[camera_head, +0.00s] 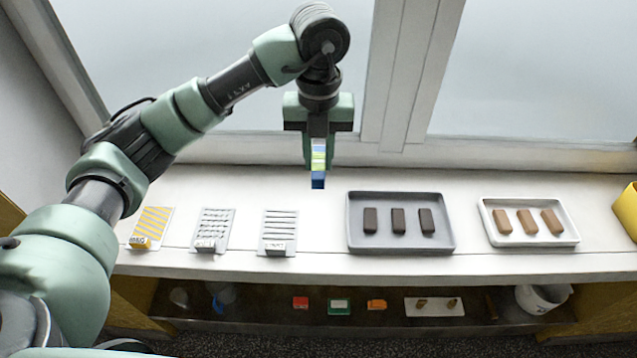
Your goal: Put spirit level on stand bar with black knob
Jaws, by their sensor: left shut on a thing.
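My left gripper (319,163) points down above the back of the white counter, left of the grey tray. It is shut on a narrow upright thing with blue, white and green-yellow bands, which looks like the spirit level (318,181). My right gripper is not in view.
The white counter (300,182) holds a yellow-striped card (152,222), two grey lined plates (213,226) (279,228), a grey tray (352,238) with dark bars and a white tray (572,238) with lighter bars. A lower shelf (250,312) holds small coloured items. A window frame (400,80) stands behind.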

